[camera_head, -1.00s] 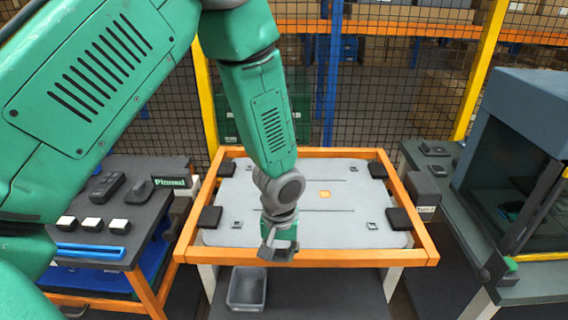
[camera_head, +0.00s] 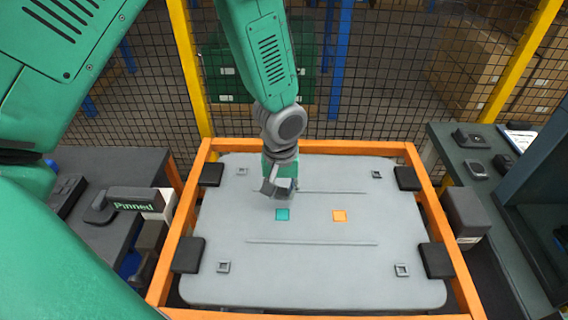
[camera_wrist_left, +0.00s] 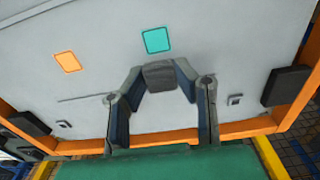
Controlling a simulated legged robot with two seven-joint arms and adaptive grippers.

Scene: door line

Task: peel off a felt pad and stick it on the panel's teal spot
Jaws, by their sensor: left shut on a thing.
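The light grey panel (camera_head: 320,275) lies in an orange frame, with a teal spot (camera_head: 282,215) left of its middle and an orange spot (camera_head: 339,216) to the right. My left gripper (camera_head: 279,189) is over the panel, just behind the teal spot in the head view. In the left wrist view its fingers are shut on a dark grey felt pad (camera_wrist_left: 159,76). The teal spot (camera_wrist_left: 156,40) shows uncovered just beyond the pad there. Whether the pad touches the panel is hard to tell. My right gripper is out of view.
Dark clamps such as the front left one (camera_head: 188,255) sit at the panel's edges on the orange frame (camera_head: 158,285). A dark bench (camera_head: 478,160) stands right. Mesh fencing is behind.

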